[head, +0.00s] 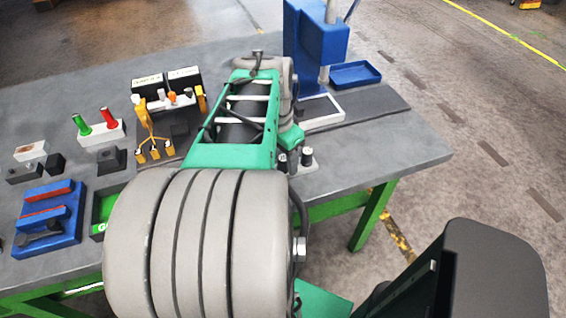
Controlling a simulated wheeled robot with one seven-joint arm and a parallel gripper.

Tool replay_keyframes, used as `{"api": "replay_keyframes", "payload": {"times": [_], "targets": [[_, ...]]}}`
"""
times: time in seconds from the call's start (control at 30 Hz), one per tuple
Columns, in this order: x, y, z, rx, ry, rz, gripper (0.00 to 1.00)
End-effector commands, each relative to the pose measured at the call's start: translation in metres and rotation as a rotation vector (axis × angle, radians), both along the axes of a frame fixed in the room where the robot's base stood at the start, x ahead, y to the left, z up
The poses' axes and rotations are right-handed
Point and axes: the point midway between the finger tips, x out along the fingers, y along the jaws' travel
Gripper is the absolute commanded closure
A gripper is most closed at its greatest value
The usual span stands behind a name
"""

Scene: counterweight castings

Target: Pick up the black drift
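I cannot make out for certain which thing is the black drift. Two short dark upright pieces, one nearer (283,164) and one farther (307,155), stand on a light plate just right of my arm. A white block (101,135) at the left holds a green upright peg (82,124) and a red one (108,117); no black peg shows in it. My grey and green arm reaches over the middle of the table and covers part of it. My gripper does not show; the arm hides its place.
The grey table (415,150) has a blue holder (50,217) with red bars and a dark tool at front left. Dark blocks, a yellow three-legged tool (152,135) and black boxes (166,85) stand left of my arm. A tall blue stand (313,45) and blue tray (355,74) are behind.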

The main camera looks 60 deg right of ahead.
Motion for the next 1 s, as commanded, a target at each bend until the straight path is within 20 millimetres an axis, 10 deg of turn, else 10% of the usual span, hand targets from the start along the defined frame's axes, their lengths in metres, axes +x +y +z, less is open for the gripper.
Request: {"api": "replay_keyframes", "payload": {"times": [0.6,1.0], "targets": [[0.0000,0.0000,0.0004,0.000,0.000,0.000,1.00],[0.0000,-0.0004,0.0018,-0.002,0.000,0.000,1.00]]}}
